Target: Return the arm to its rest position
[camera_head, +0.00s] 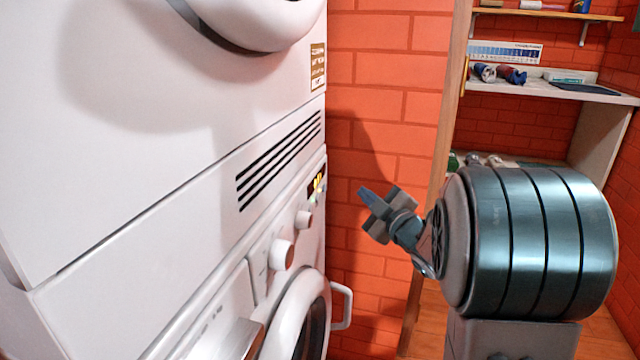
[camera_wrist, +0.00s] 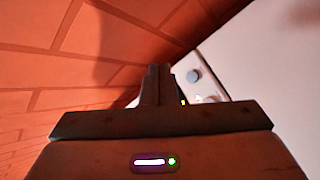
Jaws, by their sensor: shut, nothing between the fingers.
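My gripper (camera_head: 366,194) is in the middle of the head view, at the end of my raised arm. It is in the air in front of the orange brick wall, to the right of the white stacked machines. Its fingers point up and left. In the wrist view my gripper (camera_wrist: 159,70) shows its two fingers pressed together with nothing between them. It appears apart from the wall and the machines.
A white machine with knobs (camera_head: 283,254) and a round door (camera_head: 300,315) stands at left, another machine (camera_head: 150,120) above it. A door handle (camera_head: 342,305) sticks out. An orange brick wall (camera_head: 375,70) stands behind. Shelves (camera_head: 600,95) with small items are at right.

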